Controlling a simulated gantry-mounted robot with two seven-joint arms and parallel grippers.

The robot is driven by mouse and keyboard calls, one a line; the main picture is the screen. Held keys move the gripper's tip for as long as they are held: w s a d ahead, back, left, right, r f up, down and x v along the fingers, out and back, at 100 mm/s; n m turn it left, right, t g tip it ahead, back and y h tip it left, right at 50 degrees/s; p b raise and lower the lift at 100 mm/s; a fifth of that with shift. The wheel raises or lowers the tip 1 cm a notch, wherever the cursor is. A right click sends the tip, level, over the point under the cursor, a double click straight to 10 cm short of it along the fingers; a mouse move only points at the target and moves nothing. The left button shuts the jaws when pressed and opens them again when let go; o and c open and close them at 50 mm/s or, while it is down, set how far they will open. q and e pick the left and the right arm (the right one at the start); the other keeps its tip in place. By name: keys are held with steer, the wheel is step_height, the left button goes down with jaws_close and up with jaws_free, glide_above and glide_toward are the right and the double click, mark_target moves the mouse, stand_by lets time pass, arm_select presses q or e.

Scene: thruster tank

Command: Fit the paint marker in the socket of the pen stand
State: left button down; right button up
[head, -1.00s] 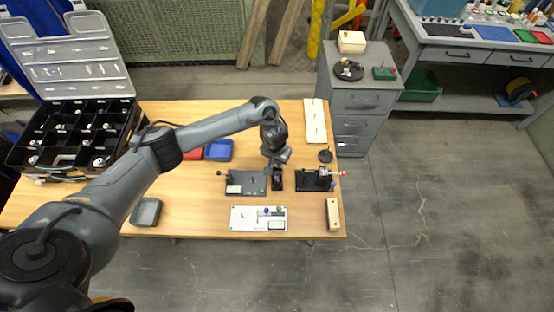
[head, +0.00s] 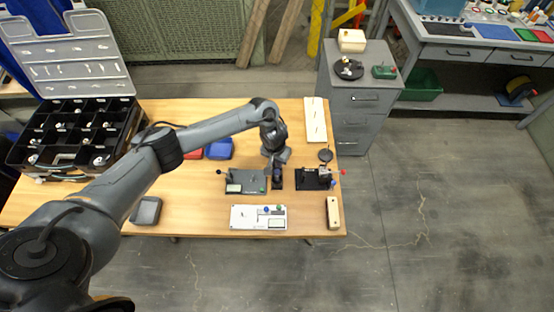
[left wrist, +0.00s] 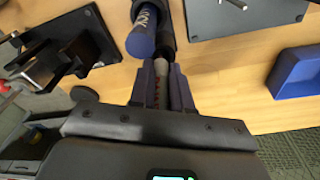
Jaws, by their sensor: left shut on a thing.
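My left gripper (left wrist: 162,88) is shut on a slim, pale marker (left wrist: 160,68), held between its two fingers in the left wrist view. The marker's far end meets a dark upright part, and I cannot tell whether it is inside it or in front of it. That part seems to belong to the pen stand (head: 277,184), a small dark block on the table in the head view. A blue cylinder with white lettering (left wrist: 142,36) is beside the marker's far end. In the head view my left gripper (head: 277,169) is over the stand, and the marker is hardly visible. My right gripper is not in view.
A grey plate fixture (head: 246,188) is left of the stand and a black fixture (head: 312,181) right of it. A white panel (head: 245,218) is in front. A blue tray (head: 219,149) is behind, and a wooden block (head: 333,212) is at the front right.

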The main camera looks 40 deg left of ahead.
arm_select(q)
steer(key=shift+f, duration=0.5)
stand_by(0.4)
steer(key=shift+f, duration=0.25)
steer(key=c, duration=1)
jaws_free()
steer(key=shift+r, duration=0.1)
steer(key=shift+r, duration=0.35)
steer(key=r+p, duration=0.3)
steer(key=r, duration=0.1)
steer(key=r+p, duration=0.3)
steer(key=r, duration=0.2)
steer(key=s+r+p, duration=0.1)
steer(key=r+p, duration=0.3)
steer(key=shift+s+d+r, duration=0.1)
steer(key=shift+d+r, duration=0.1)
steer(key=shift+r, duration=0.2)
